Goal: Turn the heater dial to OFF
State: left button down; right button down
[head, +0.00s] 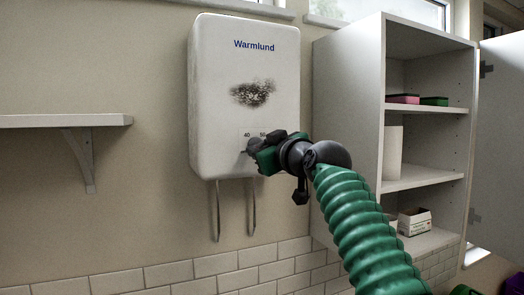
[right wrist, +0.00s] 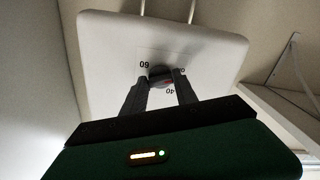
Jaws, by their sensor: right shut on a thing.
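The white wall heater (head: 215,110) carries the name Warmlund and a dark sooty patch (head: 252,94) on its front. Its dial sits low on the front, mostly hidden by my right gripper (head: 252,149) in the head view, where the numbers 40 and 50 show above it. In the right wrist view the grey dial (right wrist: 160,74) is between the fingertips of my right gripper (right wrist: 161,80), which is shut on it. The numbers 60 and 40 appear upside down around it. I cannot read the dial's setting. My left gripper is not in view.
Two pipes (head: 217,210) come down from the heater. An open white cabinet (head: 345,110) stands close on the right, with a pink item (head: 403,99), a green item (head: 434,101) and a small box (head: 414,221). A shelf (head: 65,121) is on the left wall.

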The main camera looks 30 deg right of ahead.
jog(key=shift+w+f+n, duration=0.15)
jog(key=shift+f+n, duration=0.25)
jog(key=shift+n, duration=0.4)
jog(key=c, duration=1.1)
grip_release()
jog(key=shift+o, duration=0.7)
jog(key=shift+w+d+r, duration=0.1)
jog(key=shift+r, duration=0.05)
jog(key=s+b, duration=0.8)
jog(key=s, duration=0.8)
jog(key=shift+s+a+b, duration=0.3)
jog(key=shift+s+a, duration=0.05)
jog(key=shift+a, duration=0.1)
